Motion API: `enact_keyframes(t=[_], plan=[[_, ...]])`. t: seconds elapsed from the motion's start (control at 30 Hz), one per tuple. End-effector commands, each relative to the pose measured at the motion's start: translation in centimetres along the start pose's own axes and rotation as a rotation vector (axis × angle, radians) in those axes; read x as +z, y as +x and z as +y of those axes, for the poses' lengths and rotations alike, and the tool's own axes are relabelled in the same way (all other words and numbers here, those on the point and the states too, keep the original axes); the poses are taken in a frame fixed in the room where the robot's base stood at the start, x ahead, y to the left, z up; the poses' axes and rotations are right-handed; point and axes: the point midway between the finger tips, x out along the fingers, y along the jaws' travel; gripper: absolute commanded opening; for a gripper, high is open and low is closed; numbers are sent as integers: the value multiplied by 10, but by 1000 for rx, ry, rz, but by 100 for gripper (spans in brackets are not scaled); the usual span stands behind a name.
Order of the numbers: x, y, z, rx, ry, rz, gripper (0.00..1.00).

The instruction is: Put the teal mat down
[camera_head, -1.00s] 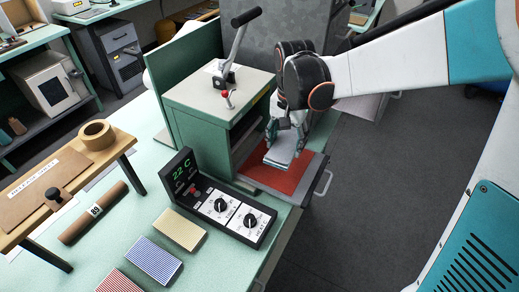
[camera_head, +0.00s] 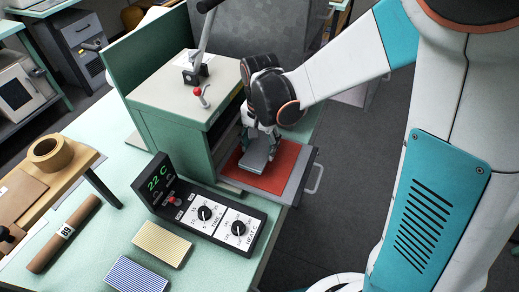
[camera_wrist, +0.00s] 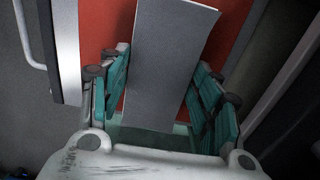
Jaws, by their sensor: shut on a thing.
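My gripper (camera_head: 262,137) points down over the red surface (camera_head: 287,161) of a pulled-out tray at the green machine. It is shut on a flat rectangular mat (camera_head: 255,160), which looks grey rather than clearly teal here. In the wrist view the mat (camera_wrist: 167,60) stands between my teal-padded fingers (camera_wrist: 163,100), with red to both sides of it. The mat is very close above the red surface or touching it; I cannot tell which.
The green machine (camera_head: 170,125) with a red-knobbed lever stands just left of the tray. A control box (camera_head: 205,212) reads 22 C in front. The tray handle (camera_head: 316,178) sticks out right.

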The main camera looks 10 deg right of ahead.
Motion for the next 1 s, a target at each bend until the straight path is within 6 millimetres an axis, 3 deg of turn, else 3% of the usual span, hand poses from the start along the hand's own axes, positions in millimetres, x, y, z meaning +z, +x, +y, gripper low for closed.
enact_keyframes(t=[0.13,0.53,0.57,0.63,1.0], plan=[[0,22,0,0,0,0,34],[0,27,0,0,0,0,34],[0,26,0,0,0,0,65],[0,25,0,0,0,0,78],[0,24,0,0,0,0,78]])
